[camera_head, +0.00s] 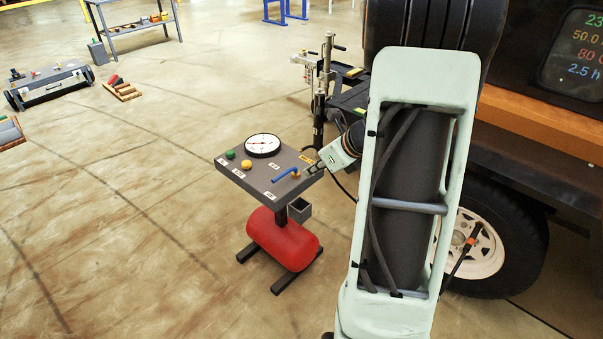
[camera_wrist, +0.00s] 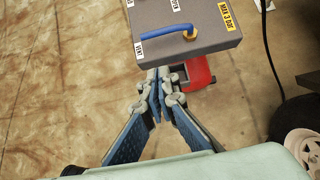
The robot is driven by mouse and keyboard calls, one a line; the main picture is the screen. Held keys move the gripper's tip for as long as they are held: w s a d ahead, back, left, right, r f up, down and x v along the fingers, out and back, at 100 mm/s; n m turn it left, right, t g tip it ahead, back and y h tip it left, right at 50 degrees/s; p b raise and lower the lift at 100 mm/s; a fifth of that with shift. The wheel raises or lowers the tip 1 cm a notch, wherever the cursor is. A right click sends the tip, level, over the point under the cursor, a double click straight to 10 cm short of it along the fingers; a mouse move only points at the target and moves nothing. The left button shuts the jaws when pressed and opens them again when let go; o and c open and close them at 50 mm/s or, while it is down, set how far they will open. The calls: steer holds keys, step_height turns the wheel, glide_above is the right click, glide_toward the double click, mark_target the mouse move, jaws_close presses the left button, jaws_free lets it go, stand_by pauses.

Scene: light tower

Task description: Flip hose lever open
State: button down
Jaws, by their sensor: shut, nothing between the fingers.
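The blue hose lever (camera_head: 286,174) lies across the top of a grey panel box (camera_head: 247,186), with a yellow-orange pivot at its right end. In the wrist view the lever (camera_wrist: 163,32) runs left from the pivot (camera_wrist: 188,34), ending near a label reading "VENT"; a "MAX 3 bar" label is to its right. My gripper (camera_wrist: 162,80) is shut and empty, its tips just below the panel's near edge in that picture. In the head view my gripper (camera_head: 313,168) is at the panel's right edge, close to the pivot. I cannot tell whether it touches the panel.
The panel also carries a round gauge (camera_head: 263,145), a green knob (camera_head: 230,154) and a yellow knob (camera_head: 246,164). A red tank (camera_head: 284,240) sits beneath, with a small grey box (camera_head: 300,210) beside it.

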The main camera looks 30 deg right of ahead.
steer(key=b+x, duration=0.1)
steer(key=x, duration=0.3)
steer(key=w+r+b+x, duration=0.1)
steer(key=x, duration=0.3)
steer(key=b+x, duration=0.1)
steer(key=x, duration=0.3)
steer(key=shift+w+a+r, duration=0.2)
steer(key=shift+w+a, duration=0.1)
